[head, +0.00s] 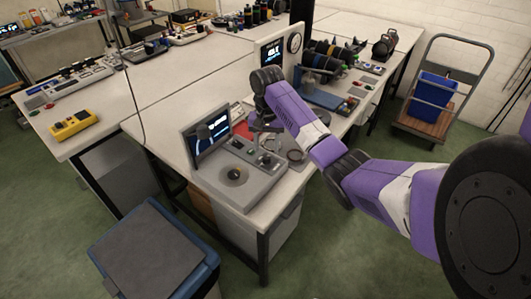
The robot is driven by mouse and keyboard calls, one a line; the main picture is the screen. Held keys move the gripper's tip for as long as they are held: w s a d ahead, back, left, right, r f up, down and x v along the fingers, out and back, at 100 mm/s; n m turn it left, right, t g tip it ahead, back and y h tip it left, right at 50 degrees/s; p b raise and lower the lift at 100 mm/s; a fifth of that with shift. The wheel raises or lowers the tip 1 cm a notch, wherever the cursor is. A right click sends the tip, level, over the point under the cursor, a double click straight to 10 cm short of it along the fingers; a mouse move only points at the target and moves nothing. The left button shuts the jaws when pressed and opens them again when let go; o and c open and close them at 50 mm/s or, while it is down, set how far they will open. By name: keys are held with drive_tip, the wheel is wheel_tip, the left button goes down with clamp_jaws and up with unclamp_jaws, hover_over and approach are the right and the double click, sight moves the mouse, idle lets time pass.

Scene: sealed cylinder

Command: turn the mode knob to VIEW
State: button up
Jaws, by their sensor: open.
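A grey control console (238,178) with a tilted screen (208,136) stands on the near end of the white bench. Its top carries a dark round dial (234,174) and a panel with small controls (265,160). The labels are too small to read, so I cannot tell which control is the mode knob or where it points. My gripper (262,124) is open at the end of my purple arm, pointing down just behind the console's right part. It appears apart from the controls. The fingertips are small and dark, and part of the bench behind is hidden by my arm.
A blue bin with a grey lid (150,252) stands on the floor in front. A yellow device (73,124) lies on the left bench. A hand cart with a blue crate (433,90) stands far right.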

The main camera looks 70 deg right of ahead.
sight(267, 157)
drive_tip(key=shift+f, duration=2.15)
drive_tip(key=shift+c, duration=0.4)
clamp_jaws()
